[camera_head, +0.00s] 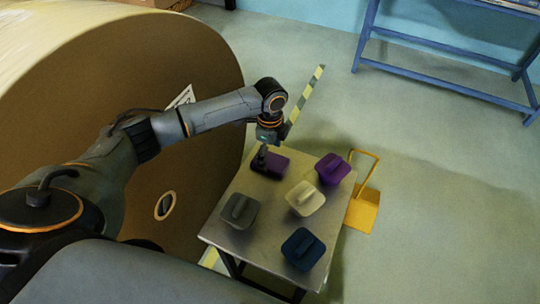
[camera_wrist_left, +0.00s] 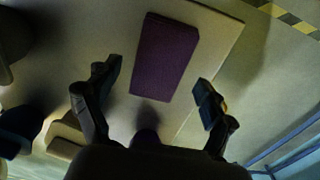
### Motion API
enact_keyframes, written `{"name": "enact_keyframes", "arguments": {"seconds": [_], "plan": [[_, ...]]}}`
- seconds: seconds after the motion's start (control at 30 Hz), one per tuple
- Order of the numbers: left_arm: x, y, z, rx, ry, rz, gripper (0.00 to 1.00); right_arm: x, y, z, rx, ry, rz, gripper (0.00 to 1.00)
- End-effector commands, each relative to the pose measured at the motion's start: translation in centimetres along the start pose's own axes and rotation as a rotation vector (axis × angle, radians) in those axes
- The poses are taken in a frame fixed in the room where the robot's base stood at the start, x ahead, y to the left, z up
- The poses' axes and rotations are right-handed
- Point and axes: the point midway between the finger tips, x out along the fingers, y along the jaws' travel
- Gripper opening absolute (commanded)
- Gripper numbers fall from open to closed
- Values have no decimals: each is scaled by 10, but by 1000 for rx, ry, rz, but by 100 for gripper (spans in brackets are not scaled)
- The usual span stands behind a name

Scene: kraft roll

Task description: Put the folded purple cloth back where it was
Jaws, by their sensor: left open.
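The folded purple cloth (camera_head: 277,162) lies flat at the back of the small metal table, apart from the tubs. In the left wrist view it is a dark purple rectangle (camera_wrist_left: 165,56) beyond my fingertips. My left gripper (camera_head: 260,163) points down over the cloth's left part. In the wrist view its two fingers (camera_wrist_left: 157,80) are spread wide with nothing between them. The gripper hides part of the cloth in the head view. I cannot tell the exact height of the fingertips above it. My right gripper is not in view.
The table (camera_head: 268,205) also holds a purple tub (camera_head: 332,169), a cream tub (camera_head: 305,198), a grey tub (camera_head: 239,210) and a navy tub (camera_head: 303,249). A huge kraft roll (camera_head: 190,110) stands close on the left. A yellow cart (camera_head: 362,210) stands right of the table.

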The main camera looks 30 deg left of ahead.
Motion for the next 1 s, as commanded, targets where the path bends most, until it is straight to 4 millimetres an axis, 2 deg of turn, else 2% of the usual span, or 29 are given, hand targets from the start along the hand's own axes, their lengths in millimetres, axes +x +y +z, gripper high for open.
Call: {"name": "enact_keyframes", "arguments": {"seconds": [0.2,0.43,0.63,1.0], "plan": [[-49,-1,0,-1,1,-5,83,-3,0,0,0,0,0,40],[-88,-1,0,-2,0,-3,83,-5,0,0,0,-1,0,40],[-101,0,0,-2,0,-1,83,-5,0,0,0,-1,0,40],[-102,0,0,-2,0,-1,83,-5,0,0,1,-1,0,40]]}}
